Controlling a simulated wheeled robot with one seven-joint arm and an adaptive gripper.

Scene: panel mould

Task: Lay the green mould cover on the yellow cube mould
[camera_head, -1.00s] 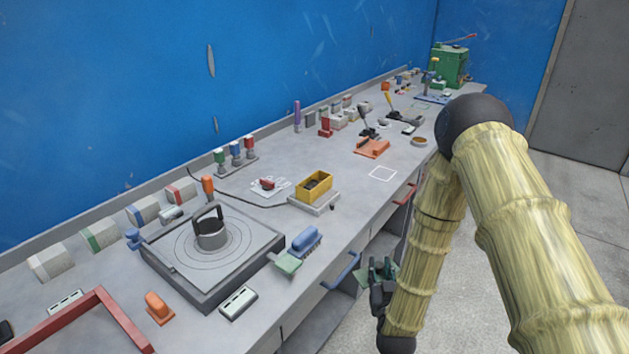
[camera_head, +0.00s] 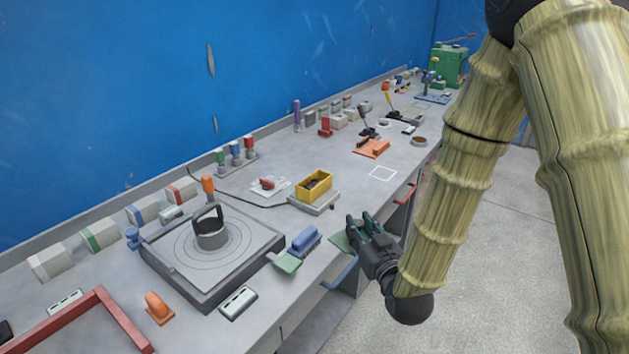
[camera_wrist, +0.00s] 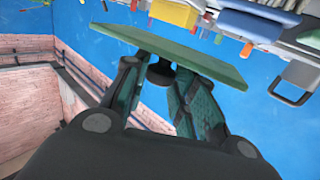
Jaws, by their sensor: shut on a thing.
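The green mould cover (camera_wrist: 170,52) is a flat plate with a dark knob under it in the wrist view. My gripper (camera_wrist: 165,90) is shut on the knob of the cover. In the head view my gripper (camera_head: 362,228) is by the front edge of the bench, and part of the cover (camera_head: 341,242) shows at its left. The cover is apart from the mould.
A blue brush (camera_head: 305,239) and a green-bladed tool (camera_head: 287,263) lie near the bench's front edge. An orange stand (camera_head: 371,148) is farther back. A white outlined square (camera_head: 383,174) on the bench is empty.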

